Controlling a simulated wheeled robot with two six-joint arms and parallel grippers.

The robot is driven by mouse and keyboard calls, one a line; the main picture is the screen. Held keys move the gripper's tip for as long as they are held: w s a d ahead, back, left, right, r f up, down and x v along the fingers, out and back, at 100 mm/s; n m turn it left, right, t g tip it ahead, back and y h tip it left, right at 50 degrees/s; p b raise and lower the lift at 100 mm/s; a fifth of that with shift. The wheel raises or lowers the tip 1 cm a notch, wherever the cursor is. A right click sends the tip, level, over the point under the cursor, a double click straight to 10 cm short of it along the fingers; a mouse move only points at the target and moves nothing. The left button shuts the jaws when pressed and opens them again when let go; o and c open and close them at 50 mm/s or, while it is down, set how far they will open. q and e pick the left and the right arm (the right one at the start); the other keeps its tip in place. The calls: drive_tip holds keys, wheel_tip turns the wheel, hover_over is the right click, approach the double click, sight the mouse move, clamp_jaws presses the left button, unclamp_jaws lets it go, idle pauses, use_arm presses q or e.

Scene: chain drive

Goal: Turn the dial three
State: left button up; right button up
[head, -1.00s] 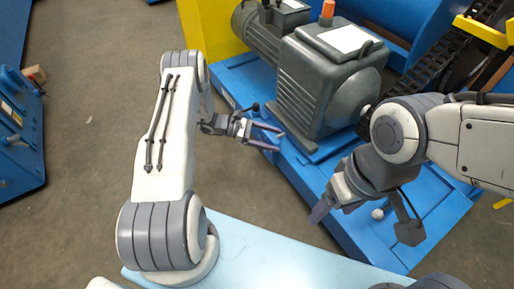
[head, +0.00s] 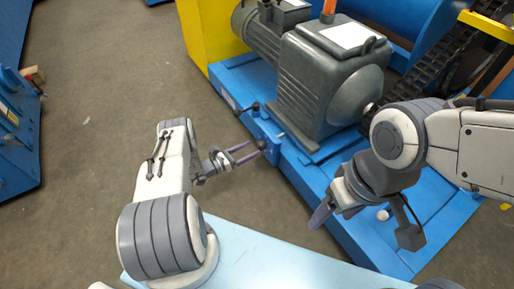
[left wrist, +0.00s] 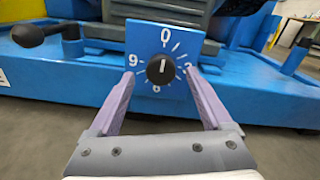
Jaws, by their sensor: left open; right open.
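The dial (left wrist: 160,69) is a black round knob with a white pointer line on a blue square plate (left wrist: 145,36). The plate has white marks and numbers, with 0 at the top and 3 at the right, partly behind a fingertip. The pointer is up, toward the 0. In the head view the dial (head: 261,144) is small, at the blue base's edge. My left gripper (left wrist: 159,76) is open, its purple fingers on either side of the dial and apart from the knob. My right gripper (head: 320,214) is open and empty, over the blue base's front edge.
A lever with a black knob (left wrist: 28,36) sticks out left of the plate. A grey motor and gearbox (head: 320,85) stand on the blue base (head: 228,80) behind the dial. A chain (head: 440,65) runs at the right. The floor (head: 90,150) at left is clear.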

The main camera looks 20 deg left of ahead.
sight(258, 146)
use_arm(q)
drive_tip(key=shift+b+x, duration=0.45)
drive_tip(key=shift+x, duration=1.6)
clamp_jaws()
